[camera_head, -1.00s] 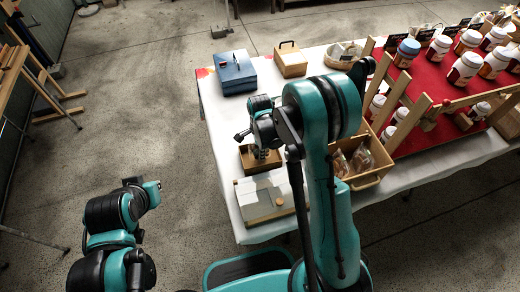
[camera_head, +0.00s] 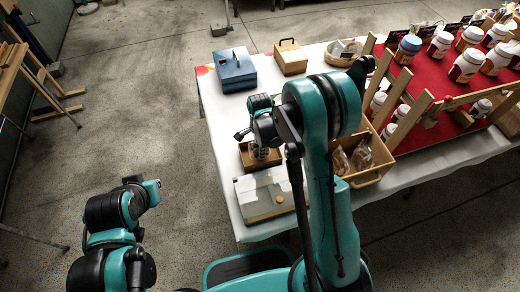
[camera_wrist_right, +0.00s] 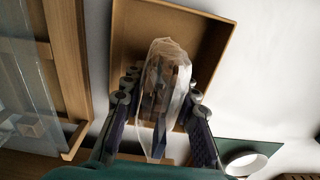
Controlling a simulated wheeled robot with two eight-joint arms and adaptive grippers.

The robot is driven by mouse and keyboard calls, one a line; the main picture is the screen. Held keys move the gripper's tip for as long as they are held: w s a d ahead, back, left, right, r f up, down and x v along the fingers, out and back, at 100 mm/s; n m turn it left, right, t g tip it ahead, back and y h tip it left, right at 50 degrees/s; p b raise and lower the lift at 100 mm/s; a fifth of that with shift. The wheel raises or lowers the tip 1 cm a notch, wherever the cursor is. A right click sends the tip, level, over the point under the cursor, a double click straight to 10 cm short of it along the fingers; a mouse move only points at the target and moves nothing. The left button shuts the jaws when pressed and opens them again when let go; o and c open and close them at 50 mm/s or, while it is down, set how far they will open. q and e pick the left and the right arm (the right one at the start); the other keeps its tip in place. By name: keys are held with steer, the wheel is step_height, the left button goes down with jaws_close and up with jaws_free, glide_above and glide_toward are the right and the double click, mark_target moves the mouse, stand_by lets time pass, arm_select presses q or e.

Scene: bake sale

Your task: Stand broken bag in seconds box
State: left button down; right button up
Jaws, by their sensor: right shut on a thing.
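My right gripper (camera_head: 259,152) is over the small brown open box (camera_head: 274,160) near the table's left edge. In the right wrist view, my right gripper (camera_wrist_right: 160,95) is shut on a clear bag (camera_wrist_right: 168,58) with brownish contents. The bag stands roughly upright between the fingers. The open box (camera_wrist_right: 215,70) shows behind and around the bag. I cannot tell whether the bag touches the box floor. Whether the bag is broken is not clear. My left arm shows at the lower left of the head view, but its gripper does not show.
A larger wooden crate (camera_head: 376,173) with several bagged goods stands to the right, partly behind my right arm. A pale flat box (camera_head: 250,205) lies in front. A blue box (camera_head: 235,75) and a wooden box (camera_head: 290,60) stand behind. Jars stand on the red display (camera_head: 432,130).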

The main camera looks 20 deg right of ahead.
steer(key=shift+f, duration=0.15)
steer(key=o, duration=0.9)
step_height(320, 180, up, 10)
steer(key=p, duration=0.6)
